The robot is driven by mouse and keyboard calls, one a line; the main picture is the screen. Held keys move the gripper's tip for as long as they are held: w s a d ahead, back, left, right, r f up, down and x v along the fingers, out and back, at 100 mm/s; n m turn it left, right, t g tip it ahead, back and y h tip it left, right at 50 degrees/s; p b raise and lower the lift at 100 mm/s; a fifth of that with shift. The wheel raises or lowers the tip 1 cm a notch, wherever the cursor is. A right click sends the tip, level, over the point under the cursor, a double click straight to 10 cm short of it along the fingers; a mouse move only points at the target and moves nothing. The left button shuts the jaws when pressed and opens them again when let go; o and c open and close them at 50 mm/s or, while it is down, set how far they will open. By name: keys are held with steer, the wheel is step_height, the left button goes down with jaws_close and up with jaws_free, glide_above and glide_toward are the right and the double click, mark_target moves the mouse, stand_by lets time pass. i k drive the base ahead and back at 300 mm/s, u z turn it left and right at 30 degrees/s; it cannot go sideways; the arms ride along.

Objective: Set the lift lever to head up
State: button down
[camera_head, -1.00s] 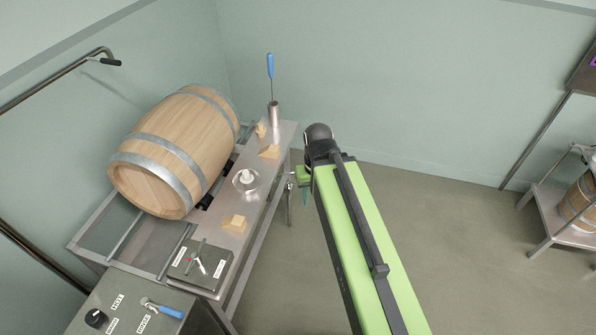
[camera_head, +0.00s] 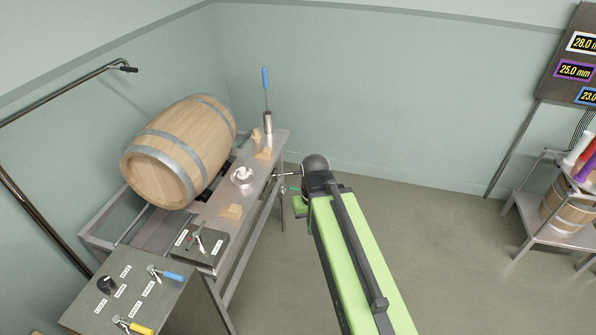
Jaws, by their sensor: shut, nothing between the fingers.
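A small grey box (camera_head: 182,250) stands on the near end of the steel bench. The labels are too small to read, so I cannot tell which position the lever is in. My gripper (camera_head: 283,212) is at the right side of the bench, partly hidden by my green arm. It looks shut and empty, apart from the box and lever.
A blue-handled tool (camera_head: 266,80) stands upright at the back. A control panel (camera_head: 88,307) with a knob and blue and yellow levers is nearest.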

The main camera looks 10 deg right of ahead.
mark_target(296, 173)
steer(key=u, duration=0.15)
steer(key=i, duration=1.55)
steer(key=z, duration=0.4)
